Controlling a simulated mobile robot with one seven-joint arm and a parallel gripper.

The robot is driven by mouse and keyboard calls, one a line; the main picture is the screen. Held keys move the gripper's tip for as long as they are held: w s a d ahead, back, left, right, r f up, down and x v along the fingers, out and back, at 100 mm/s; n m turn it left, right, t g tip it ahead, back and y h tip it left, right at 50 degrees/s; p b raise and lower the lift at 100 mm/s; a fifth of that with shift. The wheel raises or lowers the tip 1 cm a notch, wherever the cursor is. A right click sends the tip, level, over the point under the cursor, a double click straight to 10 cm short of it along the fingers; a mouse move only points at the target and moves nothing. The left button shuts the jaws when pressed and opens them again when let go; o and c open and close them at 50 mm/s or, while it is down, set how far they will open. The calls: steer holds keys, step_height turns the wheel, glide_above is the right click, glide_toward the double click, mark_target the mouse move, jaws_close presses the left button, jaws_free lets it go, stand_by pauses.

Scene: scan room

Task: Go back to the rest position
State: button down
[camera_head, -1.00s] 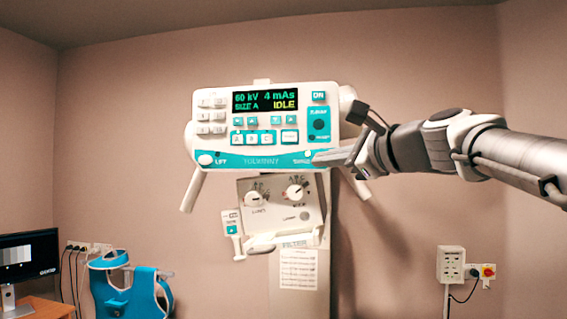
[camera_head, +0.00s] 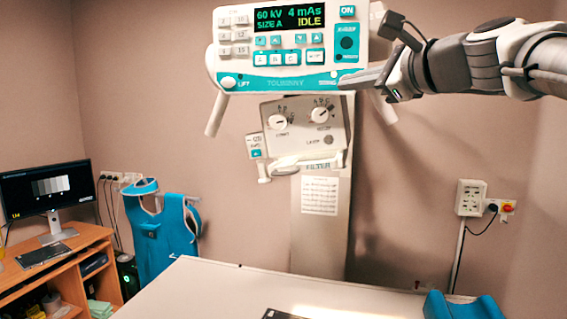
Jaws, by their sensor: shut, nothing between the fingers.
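My gripper (camera_head: 350,80) is at the upper right of the head view, at the end of my arm that comes in from the right edge. It points left, with its tips at the lower right corner of the white and teal control panel (camera_head: 262,68). The fingers look closed with nothing held. I cannot tell if the tips touch the panel. The panel's display reads 60 kV, 4 mAs, SIZE A, IDLE.
Below the panel are a collimator box (camera_head: 303,132) with two knobs and a grey column (camera_head: 320,235). A pale table (camera_head: 250,290) with blue supports (camera_head: 463,306) is in front. A desk (camera_head: 60,262) with a monitor (camera_head: 47,188) and a teal apron (camera_head: 163,235) stand left.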

steer(key=s+f+n+g+h, duration=0.2)
steer(key=s+f+n, duration=0.4)
steer(key=f, duration=0.7)
steer(key=s+f+n+g+h+b, duration=0.1)
steer(key=s+f+n+g+h, duration=0.2)
steer(key=s+f+n, duration=0.4)
steer(key=s+f+n+g+h, duration=0.3)
steer(key=s+f+n, duration=0.4)
steer(key=f, duration=1.3)
steer(key=s+g, duration=0.1)
steer(key=s, duration=0.3)
steer(key=shift+s+a, duration=0.2)
steer(key=shift+s, duration=0.05)
